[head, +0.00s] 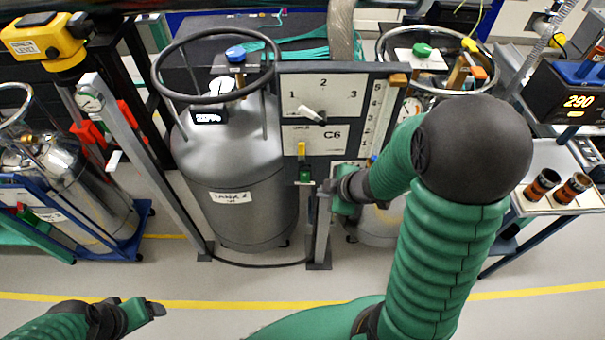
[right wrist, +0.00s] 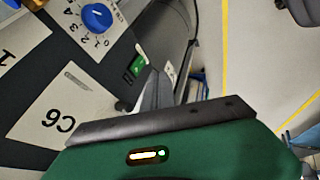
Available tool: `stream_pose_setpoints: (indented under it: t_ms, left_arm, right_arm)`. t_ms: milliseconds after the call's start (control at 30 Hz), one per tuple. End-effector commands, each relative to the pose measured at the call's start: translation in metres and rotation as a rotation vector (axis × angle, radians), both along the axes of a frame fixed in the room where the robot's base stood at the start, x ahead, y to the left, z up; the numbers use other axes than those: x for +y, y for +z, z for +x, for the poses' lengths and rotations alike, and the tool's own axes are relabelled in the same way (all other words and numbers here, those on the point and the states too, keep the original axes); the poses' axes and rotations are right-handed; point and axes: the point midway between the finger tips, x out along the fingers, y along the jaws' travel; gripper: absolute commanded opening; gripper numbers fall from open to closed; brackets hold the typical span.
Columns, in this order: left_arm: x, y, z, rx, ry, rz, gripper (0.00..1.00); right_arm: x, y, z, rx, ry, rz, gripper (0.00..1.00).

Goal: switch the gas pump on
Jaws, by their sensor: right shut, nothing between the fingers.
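An upright dark panel (head: 292,135) carries a dial marked 1, 2, 3 with a pale lever (head: 312,113), and a label C6 (head: 320,138). Below and left of the label are a yellow part and a small green switch (head: 304,182). No label reading gas pump is legible. My right gripper (head: 338,192) is shut and empty, low in front of the panel, right of the green switch. In the right wrist view its fingertips (right wrist: 160,88) are close to a green part (right wrist: 137,65); contact is unclear. My left gripper (head: 145,307) is low at left, away from the panel.
A large grey tank (head: 230,175) stands left of the panel, with a hose loop on the floor. The right wrist view shows a blue numbered knob (right wrist: 97,17). A white side table (head: 560,160) holds two orange-banded cylinders.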

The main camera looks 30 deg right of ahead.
Motion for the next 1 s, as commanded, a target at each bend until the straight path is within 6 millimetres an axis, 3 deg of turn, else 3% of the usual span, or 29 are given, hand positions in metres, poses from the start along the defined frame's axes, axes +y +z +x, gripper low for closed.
stream_pose_setpoints:
  t_ms: [267,700,800,1000]
  left_arm:
    - [0.000,-0.009,0.000,-0.001,0.000,0.000,0.76]
    - [0.000,-0.053,0.000,-0.001,0.000,0.000,0.76]
    - [0.000,-0.040,0.000,0.000,0.000,0.000,0.76]
    - [0.000,-0.035,0.001,-0.001,0.000,0.000,0.76]
  right_arm:
    - [0.001,-0.013,0.010,0.006,-0.001,0.000,0.00]
    - [0.008,-0.089,0.061,0.006,0.001,-0.001,0.00]
    - [-0.002,-0.083,0.077,0.005,-0.003,-0.001,0.00]
    - [-0.012,-0.087,0.093,0.004,-0.002,-0.001,0.00]
